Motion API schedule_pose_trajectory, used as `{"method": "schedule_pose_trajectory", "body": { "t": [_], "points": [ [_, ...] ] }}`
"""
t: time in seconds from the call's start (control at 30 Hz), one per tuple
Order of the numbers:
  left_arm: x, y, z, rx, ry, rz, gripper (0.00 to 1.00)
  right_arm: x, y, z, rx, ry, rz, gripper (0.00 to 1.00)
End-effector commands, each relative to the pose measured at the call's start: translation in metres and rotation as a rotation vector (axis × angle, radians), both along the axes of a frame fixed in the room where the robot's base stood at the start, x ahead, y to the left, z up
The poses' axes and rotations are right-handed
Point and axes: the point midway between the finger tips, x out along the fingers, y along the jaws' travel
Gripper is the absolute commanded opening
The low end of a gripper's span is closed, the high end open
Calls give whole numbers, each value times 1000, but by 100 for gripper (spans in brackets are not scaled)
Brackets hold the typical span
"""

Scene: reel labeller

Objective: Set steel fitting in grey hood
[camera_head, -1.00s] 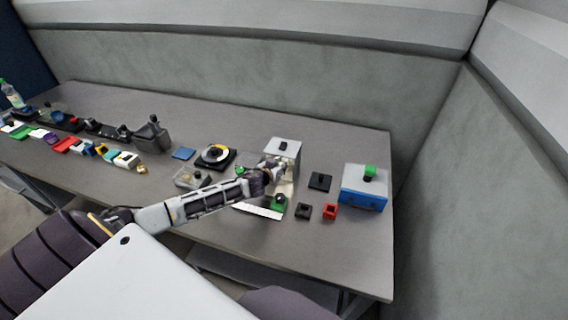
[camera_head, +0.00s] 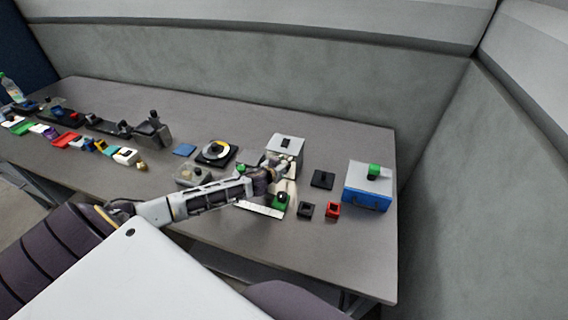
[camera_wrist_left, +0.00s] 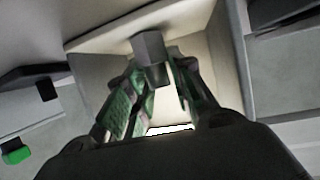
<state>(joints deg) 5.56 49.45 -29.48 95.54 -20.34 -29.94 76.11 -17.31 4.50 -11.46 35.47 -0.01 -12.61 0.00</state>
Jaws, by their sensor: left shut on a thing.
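The grey hood (camera_head: 286,142) is a pale box on the table, with a dark piece on its top. In the left wrist view I look into its lit, open interior (camera_wrist_left: 95,47). My left gripper (camera_wrist_left: 152,72) reaches into this opening. Its green-padded fingers are shut on the steel fitting (camera_wrist_left: 149,46), a small grey block at the fingertips. I cannot tell whether the fitting touches the hood's inside. In the head view the left gripper (camera_head: 283,170) is at the hood's front, and the fitting cannot be made out. My right gripper is not in view.
A white strip (camera_head: 258,209) and a green block (camera_head: 279,204) lie in front of the hood. A black block (camera_head: 305,209), a red block (camera_head: 333,209), a flat black pad (camera_head: 322,179) and a blue-and-white box (camera_head: 367,186) stand to the right. A round dial (camera_head: 216,153) is left.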

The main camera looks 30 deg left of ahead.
Motion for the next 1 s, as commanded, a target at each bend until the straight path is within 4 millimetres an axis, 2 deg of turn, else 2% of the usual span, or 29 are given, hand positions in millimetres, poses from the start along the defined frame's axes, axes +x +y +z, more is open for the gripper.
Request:
{"method": "schedule_pose_trajectory", "body": {
  "t": [0.2, 0.23, 0.37, 1.0],
  "points": [
    [0, 0, -3, 0, 0, 0, 0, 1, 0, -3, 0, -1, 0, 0],
    [0, 0, -3, 1, 0, 0, 27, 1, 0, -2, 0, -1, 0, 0],
    [0, 0, -3, 1, 0, 0, 44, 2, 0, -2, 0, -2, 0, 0],
    [-4, 0, 1, 0, 1, 0, 45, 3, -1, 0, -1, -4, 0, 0]
  ]
}}
